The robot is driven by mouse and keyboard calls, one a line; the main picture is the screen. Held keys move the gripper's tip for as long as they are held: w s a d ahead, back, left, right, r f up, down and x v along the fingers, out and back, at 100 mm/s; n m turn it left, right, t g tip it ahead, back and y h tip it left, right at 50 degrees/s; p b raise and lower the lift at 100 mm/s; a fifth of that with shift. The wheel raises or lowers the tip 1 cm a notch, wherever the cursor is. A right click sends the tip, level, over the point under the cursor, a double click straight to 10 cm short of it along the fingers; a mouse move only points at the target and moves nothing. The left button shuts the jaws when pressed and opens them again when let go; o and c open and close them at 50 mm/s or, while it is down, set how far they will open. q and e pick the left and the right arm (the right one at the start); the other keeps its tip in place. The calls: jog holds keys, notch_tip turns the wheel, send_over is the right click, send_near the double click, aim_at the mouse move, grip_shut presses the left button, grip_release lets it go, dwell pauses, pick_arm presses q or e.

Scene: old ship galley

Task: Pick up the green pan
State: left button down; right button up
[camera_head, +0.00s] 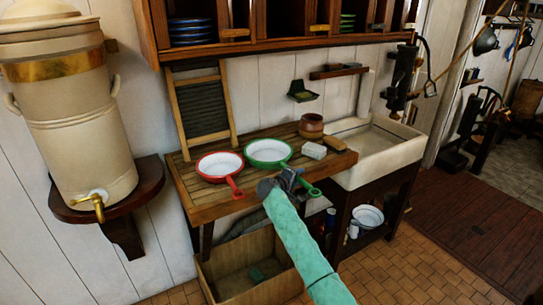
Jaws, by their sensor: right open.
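The green pan (268,151) has a white inside and a green rim. It sits on the wooden counter (215,203), and its handle points toward the lower right. My right gripper (291,174), on a teal-sleeved arm, is open at the pan's handle. It hides the middle of the handle, and the green handle end shows just right of it. I cannot tell whether the handle lies between the fingers. My left gripper is not in view.
A red pan (219,165) sits left of the green one. A brown pot (311,126), a white block (314,151) and a brush (334,143) stand to the right, before the sink (378,152). A washboard (203,108) leans behind. A wooden crate (214,283) is below.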

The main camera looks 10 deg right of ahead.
jog(key=shift+w+d+f, duration=0.2)
jog(key=shift+w+d, duration=0.05)
jog(key=shift+w, duration=0.05)
grip_shut()
jog(key=shift+r, duration=0.1)
